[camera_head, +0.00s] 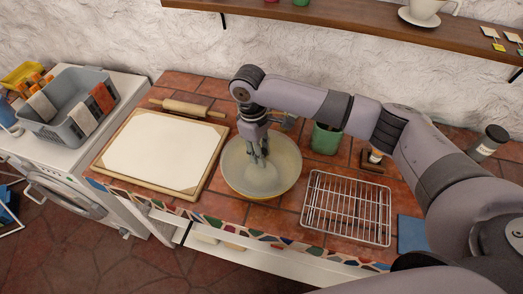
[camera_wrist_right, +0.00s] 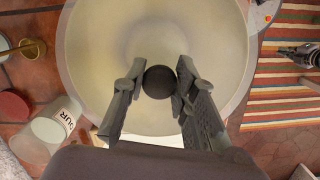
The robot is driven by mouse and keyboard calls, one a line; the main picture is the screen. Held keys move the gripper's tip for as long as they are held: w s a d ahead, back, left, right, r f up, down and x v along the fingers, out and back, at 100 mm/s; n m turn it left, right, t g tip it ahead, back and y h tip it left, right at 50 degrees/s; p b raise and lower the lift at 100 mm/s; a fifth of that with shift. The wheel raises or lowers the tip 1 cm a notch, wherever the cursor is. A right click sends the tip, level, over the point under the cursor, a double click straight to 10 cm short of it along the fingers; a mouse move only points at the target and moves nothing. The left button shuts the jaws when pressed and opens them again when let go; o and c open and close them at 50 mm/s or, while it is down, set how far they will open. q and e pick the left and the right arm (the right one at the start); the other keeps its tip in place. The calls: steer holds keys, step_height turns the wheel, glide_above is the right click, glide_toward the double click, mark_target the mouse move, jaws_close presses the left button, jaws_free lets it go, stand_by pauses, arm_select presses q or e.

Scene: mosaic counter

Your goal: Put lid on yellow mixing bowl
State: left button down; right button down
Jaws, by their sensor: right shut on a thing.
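The yellow mixing bowl (camera_head: 262,195) stands on the tiled counter, with its yellow side showing along the lower edge. A pale, see-through round lid (camera_head: 285,165) covers the bowl's mouth; I cannot tell whether its rim touches the bowl all round. My right gripper (camera_head: 258,158) comes down from above over the middle of the lid. In the right wrist view, its two fingers (camera_wrist_right: 160,85) are shut on the lid's dark round knob (camera_wrist_right: 158,82), and the lid (camera_wrist_right: 95,55) spreads beneath. My left gripper is not in view.
A pastry board (camera_head: 185,188) and rolling pin (camera_head: 187,107) lie left of the bowl. A wire rack (camera_head: 346,207) lies to the right, a green canister (camera_head: 326,138) behind. A glass jar (camera_wrist_right: 45,133) shows in the wrist view. A shelf (camera_head: 350,25) hangs above.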

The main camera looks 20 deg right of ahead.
steer(key=shift+f+p, duration=0.3)
steer(key=shift+f, duration=0.1)
stand_by(0.4)
stand_by(0.4)
